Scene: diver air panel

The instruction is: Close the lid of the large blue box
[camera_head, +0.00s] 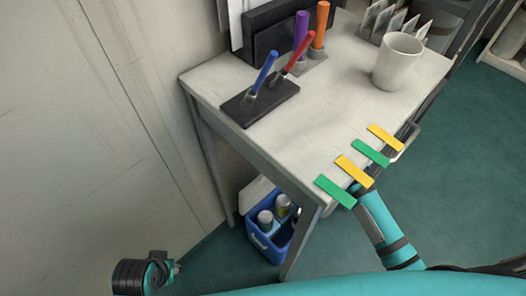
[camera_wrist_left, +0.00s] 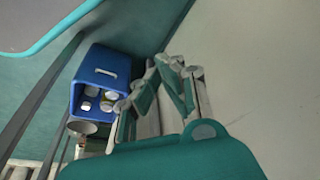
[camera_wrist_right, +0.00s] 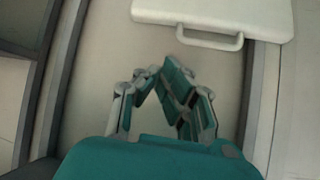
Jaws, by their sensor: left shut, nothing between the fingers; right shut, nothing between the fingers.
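The blue box (camera_head: 262,246) stands on the floor under the table, with several cans inside. Its pale lid (camera_head: 258,192) is up at the back of the box, partly hidden by the tabletop. The box also shows in the left wrist view (camera_wrist_left: 116,62), open with can tops visible. My left gripper (camera_head: 176,268) is shut and empty, to the left of the box and apart from it. Its fingers show in the left wrist view (camera_wrist_left: 168,64). My right gripper is shut and empty in the right wrist view (camera_wrist_right: 155,76); the table edge largely hides it in the head view.
The table (camera_head: 335,105) holds a white mug (camera_head: 398,60), a black stand with blue and red handles (camera_head: 262,103), and yellow and green strips along its front edge. A table leg (camera_head: 298,243) stands just right of the box. A wall (camera_head: 95,100) is at left.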

